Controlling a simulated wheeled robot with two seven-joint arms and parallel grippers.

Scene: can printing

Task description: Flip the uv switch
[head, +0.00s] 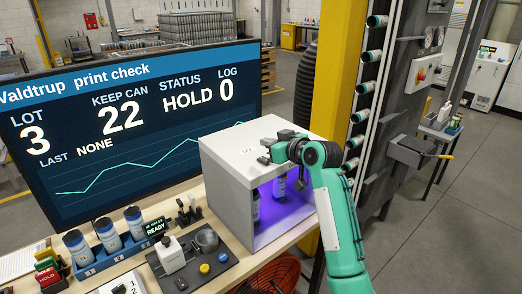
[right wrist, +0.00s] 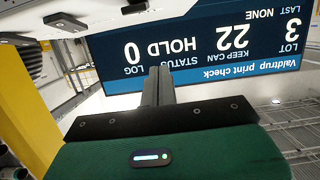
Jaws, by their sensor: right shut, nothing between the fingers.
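The white UV box (head: 228,165) stands on the bench right of the screen, with faint lettering on its top. My right gripper (head: 266,152) is at the top front edge of the box, shut and empty. My left gripper is not in view.
The large print-check screen (head: 150,120) stands behind the bench and reads HOLD. A blue rack (head: 115,258) with several cans, a small READY display (head: 157,226) and a dark mat (head: 215,272) with buttons lie left of the box. A yellow post (head: 340,70) rises behind it.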

